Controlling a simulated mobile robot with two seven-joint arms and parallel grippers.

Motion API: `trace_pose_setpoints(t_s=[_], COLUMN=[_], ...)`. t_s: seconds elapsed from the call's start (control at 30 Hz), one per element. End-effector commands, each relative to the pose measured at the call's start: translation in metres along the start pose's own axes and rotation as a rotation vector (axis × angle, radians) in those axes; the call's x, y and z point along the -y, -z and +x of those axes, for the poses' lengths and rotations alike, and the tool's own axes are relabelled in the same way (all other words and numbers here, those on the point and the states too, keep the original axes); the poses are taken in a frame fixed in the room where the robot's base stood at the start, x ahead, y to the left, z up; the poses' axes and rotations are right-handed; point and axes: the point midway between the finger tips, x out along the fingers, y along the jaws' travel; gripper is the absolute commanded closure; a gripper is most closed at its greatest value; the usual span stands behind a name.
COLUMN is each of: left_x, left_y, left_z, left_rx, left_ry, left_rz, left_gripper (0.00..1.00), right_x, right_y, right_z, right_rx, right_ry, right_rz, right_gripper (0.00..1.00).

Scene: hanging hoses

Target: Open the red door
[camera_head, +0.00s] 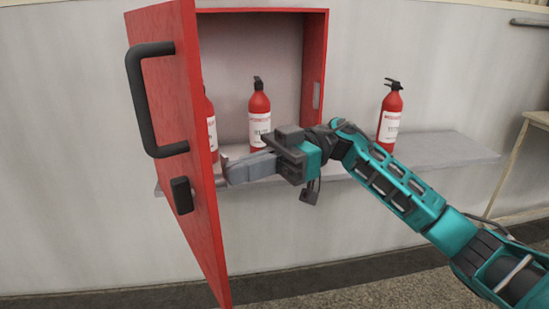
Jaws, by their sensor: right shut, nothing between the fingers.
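The red door (190,215) of a red wall cabinet (315,55) stands swung open to the left, its outer face with a black handle (139,100) and a black latch piece (182,195) turned towards the left. My right gripper (226,172) is shut with nothing in it. Its fingertips are beside the inner side of the door, near the door's edge; whether they touch it I cannot tell. The handle is free. My left gripper is not in view.
A red fire extinguisher (259,115) stands in the cabinet opening, and another (209,122) is partly hidden by the door. A third extinguisher (389,117) stands on the grey shelf (450,148) to the right. A wooden frame (510,165) is at the far right.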

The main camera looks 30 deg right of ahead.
Motion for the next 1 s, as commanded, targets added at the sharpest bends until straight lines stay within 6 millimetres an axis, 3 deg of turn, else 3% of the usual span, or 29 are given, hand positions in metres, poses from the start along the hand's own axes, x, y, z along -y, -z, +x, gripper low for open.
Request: trace_pose_setpoints(t_s=[0.2, 0.77, 1.0], left_x=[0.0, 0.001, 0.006], left_y=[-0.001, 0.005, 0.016], left_z=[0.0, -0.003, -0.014], left_rx=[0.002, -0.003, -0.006], left_ry=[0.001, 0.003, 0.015], left_rz=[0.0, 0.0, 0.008], left_gripper=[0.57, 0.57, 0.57], right_x=[0.0, 0.0, 0.001], right_y=[0.0, 0.002, 0.006], right_z=[0.021, 0.03, 0.065], right_rx=[0.0, -0.001, -0.002], right_ry=[0.001, 0.001, 0.015], right_rz=[0.0, 0.0, 0.001], right_gripper=[1.0, 1.0, 1.0])
